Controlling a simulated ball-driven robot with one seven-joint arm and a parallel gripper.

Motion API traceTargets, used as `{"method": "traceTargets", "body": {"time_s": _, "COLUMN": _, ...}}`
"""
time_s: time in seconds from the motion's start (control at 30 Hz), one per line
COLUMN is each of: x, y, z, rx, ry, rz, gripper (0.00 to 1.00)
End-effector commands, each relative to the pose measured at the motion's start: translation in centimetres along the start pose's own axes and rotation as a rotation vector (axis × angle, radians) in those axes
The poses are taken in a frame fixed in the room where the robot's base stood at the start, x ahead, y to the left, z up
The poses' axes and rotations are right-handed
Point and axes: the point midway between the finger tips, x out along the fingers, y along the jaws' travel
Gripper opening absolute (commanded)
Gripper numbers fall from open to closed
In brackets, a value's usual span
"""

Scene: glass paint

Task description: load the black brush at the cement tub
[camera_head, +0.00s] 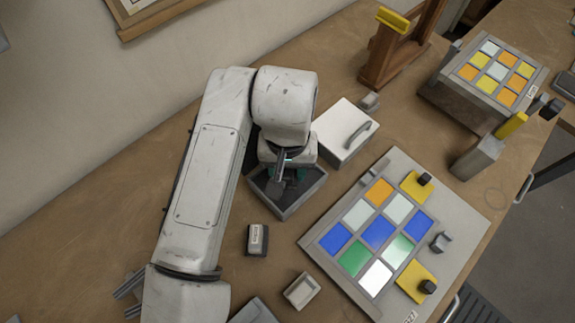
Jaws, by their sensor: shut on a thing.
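The cement tub appears to be the dark grey open box (287,211) at the centre of the bench. My gripper (288,176) points down at the tub from above. It is shut on a dark, slim thing that looks like the black brush (279,184). The brush's lower end is at or inside the tub opening. I cannot tell whether it touches what is in the tub. My wrist and arm hide the back of the tub and part of the brush.
A white box with a handle (344,133) stands close right of the tub. A panel of coloured glass (464,228) with yellow clamped pads lies farther right. A small labelled block (257,240) and a small tray (302,291) sit in front. A wooden stand (378,60) is behind.

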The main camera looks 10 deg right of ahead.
Motion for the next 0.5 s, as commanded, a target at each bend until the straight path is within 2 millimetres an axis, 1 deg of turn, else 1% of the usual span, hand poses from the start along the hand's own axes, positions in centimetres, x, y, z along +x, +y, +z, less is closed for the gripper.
{"method": "traceTargets", "body": {"time_s": 0.5, "x": 0.59, "y": -0.02, "z": 0.00, "rx": -0.001, "ry": 0.000, "rz": 0.000, "gripper": 0.20}}
